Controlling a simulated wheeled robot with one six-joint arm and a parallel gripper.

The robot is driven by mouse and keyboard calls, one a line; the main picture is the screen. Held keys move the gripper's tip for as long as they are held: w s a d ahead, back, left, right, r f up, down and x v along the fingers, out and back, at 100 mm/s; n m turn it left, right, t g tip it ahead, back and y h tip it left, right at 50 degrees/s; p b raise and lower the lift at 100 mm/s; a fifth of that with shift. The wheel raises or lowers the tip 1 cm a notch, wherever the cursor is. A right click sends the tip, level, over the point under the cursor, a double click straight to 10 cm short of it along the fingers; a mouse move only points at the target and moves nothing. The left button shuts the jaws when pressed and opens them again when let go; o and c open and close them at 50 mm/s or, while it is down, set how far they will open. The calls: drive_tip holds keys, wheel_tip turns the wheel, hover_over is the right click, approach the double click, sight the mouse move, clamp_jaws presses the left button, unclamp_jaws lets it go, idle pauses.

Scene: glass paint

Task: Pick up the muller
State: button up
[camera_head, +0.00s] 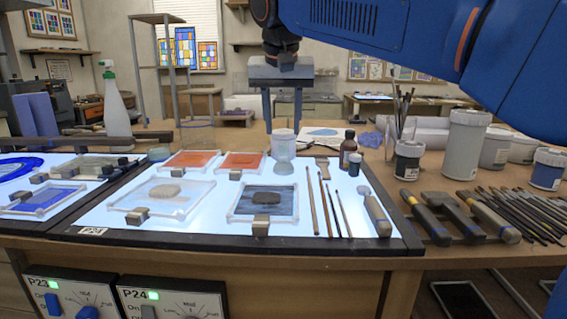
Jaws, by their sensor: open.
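The muller (284,152) appears to be the clear, waisted glass piece standing upright at the back edge of the lit panel (190,228). My gripper (283,121) points down with its two fingers spread apart and nothing between them. In this view it shows directly above the muller, with the fingertips near the height of the muller's top. The single view does not tell whether the gripper is right over the muller or farther back. No contact is visible.
Orange trays (241,162) lie left of the muller, and a dark tray (263,204) lies in front. Brushes (312,205), a brown bottle (348,150) and a dark-lidded jar (408,160) stand or lie to the right. A spray bottle (116,108) stands at the left.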

sight(283, 144)
drive_tip(key=shift+x, duration=3.7)
drive_tip(key=shift+r, duration=0.1)
drive_tip(key=shift+c, duration=0.3)
clamp_jaws()
